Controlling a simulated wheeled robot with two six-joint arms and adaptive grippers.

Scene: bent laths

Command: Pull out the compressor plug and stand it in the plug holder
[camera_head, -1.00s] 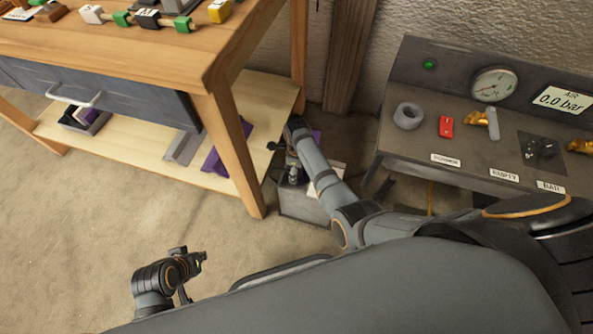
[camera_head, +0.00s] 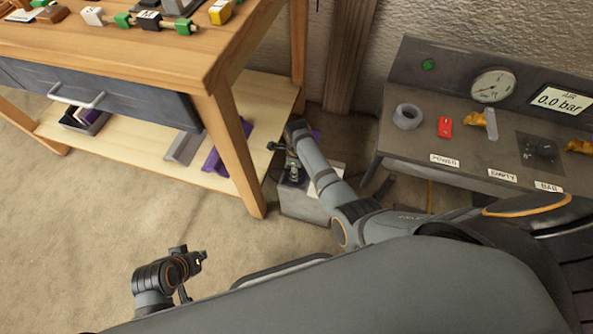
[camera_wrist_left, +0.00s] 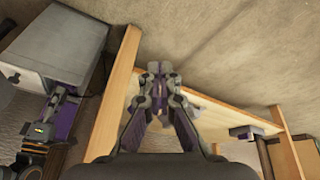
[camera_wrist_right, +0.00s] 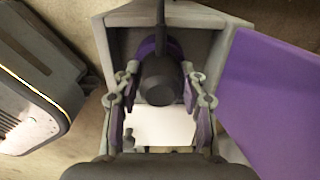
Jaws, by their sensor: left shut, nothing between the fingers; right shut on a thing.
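The black plug (camera_wrist_right: 160,78) with its cord sits between the fingers of my right gripper (camera_wrist_right: 160,88) in the right wrist view; the gripper is shut on it. A grey box-like housing (camera_wrist_right: 205,45) with purple parts lies behind it. I cannot tell whether the plug is seated in anything. In the head view my right arm reaches down to a grey box (camera_head: 300,205) on the floor, and its forearm partly hides that box. I cannot single out the plug holder. My left gripper (camera_head: 200,261) is shut and empty over open floor; its closed fingers (camera_wrist_left: 154,72) show in the left wrist view.
The wooden bench (camera_head: 215,55) stands left of the box, with a low shelf (camera_head: 150,147) holding grey and purple pieces. The console (camera_head: 405,150), right, has a gauge (camera_head: 492,85) and a display reading 0.0 bar. Floor at lower left is clear.

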